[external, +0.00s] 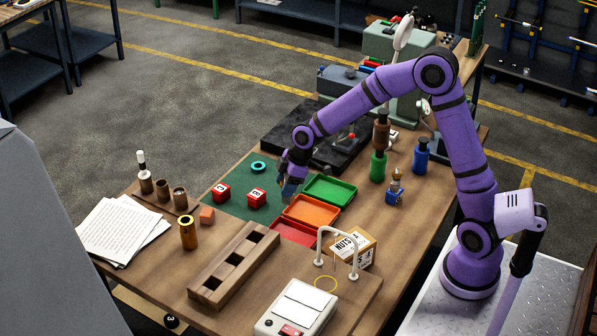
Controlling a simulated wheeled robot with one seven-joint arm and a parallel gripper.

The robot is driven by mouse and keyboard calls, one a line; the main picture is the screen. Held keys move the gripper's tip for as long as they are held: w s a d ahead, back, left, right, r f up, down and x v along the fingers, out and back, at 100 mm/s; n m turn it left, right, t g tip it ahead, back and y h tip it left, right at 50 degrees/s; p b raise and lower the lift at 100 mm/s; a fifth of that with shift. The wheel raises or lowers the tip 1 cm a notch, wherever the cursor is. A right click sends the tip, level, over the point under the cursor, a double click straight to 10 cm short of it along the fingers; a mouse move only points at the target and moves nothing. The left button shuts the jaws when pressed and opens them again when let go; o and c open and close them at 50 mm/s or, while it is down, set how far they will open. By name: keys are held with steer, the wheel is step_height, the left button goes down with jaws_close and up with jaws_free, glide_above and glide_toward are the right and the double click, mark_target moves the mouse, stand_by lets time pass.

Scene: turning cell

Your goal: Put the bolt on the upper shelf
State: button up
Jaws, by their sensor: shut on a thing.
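My gripper (289,187) points down over the right side of the green mat (233,190), just left of the green tray. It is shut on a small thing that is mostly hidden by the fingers. I cannot tell from this view whether that is the bolt. No bolt shows clearly elsewhere on the bench. I cannot make out for sure which surface is the upper shelf.
A green tray (342,183), an orange tray (311,211) and a red tray (291,233) lie by my gripper. Red numbered cubes (221,193) and a teal ring (258,167) are on the mat. Green (377,167) and blue (421,155) bottles stand right.

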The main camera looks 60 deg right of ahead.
step_height(320, 180, up, 27)
steer(key=s+a+n, duration=0.1)
steer(key=s+a, duration=0.5)
steer(key=a, duration=0.3)
steer(key=s+a+n+g+y, duration=0.1)
steer(key=s+a+n, duration=0.1)
steer(key=s+a, duration=0.6)
steer(key=s+a+n, duration=0.1)
steer(key=s+a, duration=0.3)
steer(key=a, duration=0.7)
steer(key=shift+s+a+f, duration=0.1)
steer(key=shift+f, duration=3.75)
steer(key=shift+s+a+f, duration=0.1)
steer(key=shift+f, duration=3.75)
steer(key=shift+f, duration=0.15)
steer(key=o, duration=1.2)
